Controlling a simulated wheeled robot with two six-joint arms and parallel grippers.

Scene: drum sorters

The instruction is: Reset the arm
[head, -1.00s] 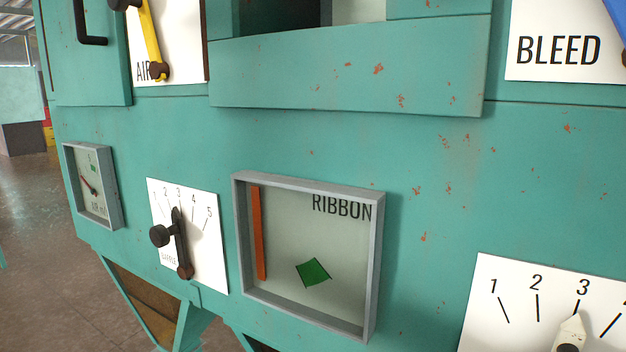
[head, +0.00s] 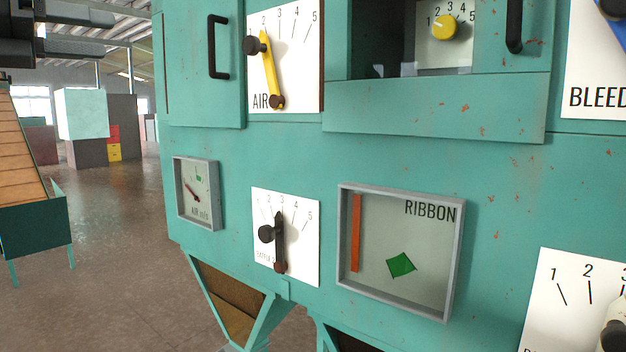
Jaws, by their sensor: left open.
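My left gripper (head: 98,30) is at the top left edge, partly cut off. It is open and empty, well left of the teal machine (head: 400,150) and apart from it. The yellow AIR lever (head: 269,72) has a black knob and leans to about 2 on its 1-to-5 plate. The black lever (head: 279,242) on the lower plate points near 3. A blue lever (head: 615,22) on the BLEED plate (head: 592,75) is cut off at the right edge. My right gripper is out of view.
The RIBBON window (head: 400,250) shows an orange bar and a green diamond. An AIR gauge (head: 197,193) is left of it. A yellow dial (head: 445,27) sits in a recess. A wooden-slatted chute (head: 22,150) stands left. Open floor (head: 120,215) lies between.

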